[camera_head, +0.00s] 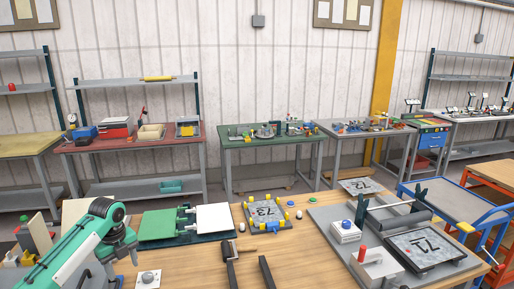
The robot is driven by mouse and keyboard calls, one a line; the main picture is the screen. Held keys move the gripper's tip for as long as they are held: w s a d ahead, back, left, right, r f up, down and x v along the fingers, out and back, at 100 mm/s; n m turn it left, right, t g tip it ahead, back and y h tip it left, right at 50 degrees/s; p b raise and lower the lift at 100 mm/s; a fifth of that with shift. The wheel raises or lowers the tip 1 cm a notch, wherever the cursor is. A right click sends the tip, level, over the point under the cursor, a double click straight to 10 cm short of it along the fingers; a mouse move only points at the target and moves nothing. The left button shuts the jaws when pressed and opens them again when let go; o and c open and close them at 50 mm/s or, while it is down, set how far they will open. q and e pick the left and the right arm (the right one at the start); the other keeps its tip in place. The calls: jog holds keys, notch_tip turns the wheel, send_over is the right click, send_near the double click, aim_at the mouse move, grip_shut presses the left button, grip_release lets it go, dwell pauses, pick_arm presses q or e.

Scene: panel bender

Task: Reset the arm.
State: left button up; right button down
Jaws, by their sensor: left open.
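My left arm (85,245) comes in from the lower left, teal and white, and bends down out of the picture. My left gripper (248,252) shows as two dark fingers at the bottom middle. They stand apart with bare wood between them, so it is open and empty. The panel bender (325,222) seems to be the grey unit at the right of the wooden table. My right gripper is not in view.
On the wooden table (290,245), a panel marked 73 (264,212) lies in a fixture with yellow corners. Green (158,224) and white (212,218) plates lie to its left. A grey knob box (149,279) is near the front. A blue cart (450,203) stands at the right.

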pick_arm(q)
jog(key=s+d+f+n+t+h, duration=0.1)
jog(key=s+d+f+n+t, duration=0.1)
jog(key=s+d+f+n, duration=1.15)
jog(key=s+d+r+n+t, duration=0.1)
jog(key=s+d+n+t, duration=0.15)
jog(key=s+n, duration=1.65)
jog(key=s+d+f+m+g+b, duration=0.1)
jog(key=s+f+m+b, duration=0.25)
jog(key=f, duration=1.35)
jog(key=s+f+m+g+b, duration=0.15)
jog(key=s+f+m, duration=0.3)
jog(key=f, duration=1.25)
jog(key=s+a+f+b, duration=0.1)
jog(key=s+f+b, duration=0.1)
jog(key=s+f, duration=0.7)
jog(key=s+a+f+m+g+b, duration=0.1)
jog(key=s+a+f+b, duration=0.1)
jog(key=s+f, duration=0.8)
notch_tip(320, 180, down, 8)
jog(key=shift+s+a+r+y+b, duration=0.2)
jog(key=shift+y+b, duration=0.2)
jog(key=shift+b, duration=0.15)
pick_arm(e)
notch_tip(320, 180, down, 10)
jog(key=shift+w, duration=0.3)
